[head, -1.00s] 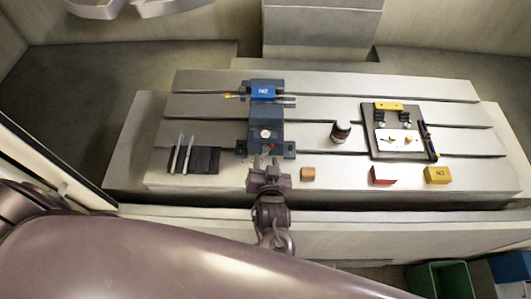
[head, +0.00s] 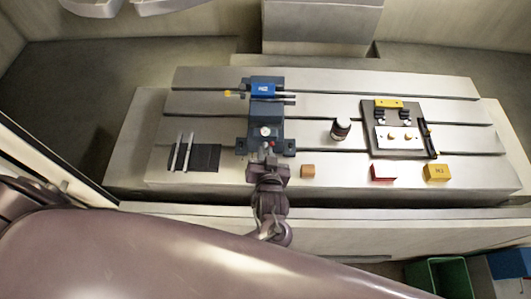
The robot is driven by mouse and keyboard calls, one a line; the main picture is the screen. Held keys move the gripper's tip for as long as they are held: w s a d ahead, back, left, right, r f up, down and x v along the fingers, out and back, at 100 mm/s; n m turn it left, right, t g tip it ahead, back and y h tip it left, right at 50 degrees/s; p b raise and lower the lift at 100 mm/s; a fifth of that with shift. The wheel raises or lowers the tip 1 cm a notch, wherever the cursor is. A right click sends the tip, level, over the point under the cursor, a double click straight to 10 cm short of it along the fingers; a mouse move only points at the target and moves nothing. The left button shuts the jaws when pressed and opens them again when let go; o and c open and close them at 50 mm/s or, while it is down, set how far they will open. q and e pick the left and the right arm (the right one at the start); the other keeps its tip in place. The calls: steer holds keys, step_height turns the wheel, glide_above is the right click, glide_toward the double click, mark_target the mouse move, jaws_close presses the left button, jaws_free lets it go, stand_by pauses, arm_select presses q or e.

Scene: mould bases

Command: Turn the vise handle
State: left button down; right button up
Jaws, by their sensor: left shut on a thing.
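The blue vise (head: 266,113) stands on the slotted machine table, left of its middle. It has a bright blue block at its far end and a round pale spot and a small red mark near its front. My left gripper (head: 267,158) is at the vise's front end, shut on what appears to be the vise handle. The handle itself is mostly hidden by the fingers. My right gripper is not in view.
A green bin (head: 436,275) is below at right.

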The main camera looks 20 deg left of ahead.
arm_select(q)
steer(key=n+h+b, duration=0.2)
steer(key=n, duration=0.1)
steer(key=shift+s+a+f+t, duration=0.1)
steer(key=shift+a+f+t, duration=0.05)
steer(key=shift+t, duration=0.25)
steer(key=n+t+h+b, duration=0.1)
steer(key=n+h+b, duration=0.1)
steer(key=n+b, duration=0.1)
steer(key=shift+a+f+n+b, duration=0.1)
steer(key=shift+n+b, duration=0.3)
steer(key=shift+n, duration=0.2)
steer(key=n+h+b, duration=0.1)
steer(key=n, duration=0.1)
steer(key=n+t+h+b, duration=0.1)
steer(key=n+b, duration=0.1)
steer(key=shift+a+t+b, duration=0.1)
steer(key=shift+t+b, duration=0.2)
steer(key=shift+n+t+h+b, duration=0.4)
steer(key=shift+n+t+b, duration=0.55)
steer(key=shift+n, duration=0.85)
steer(key=c, duration=1.4)
jaws_free()
steer(key=shift+o, duration=0.2)
steer(key=shift+s, duration=0.1)
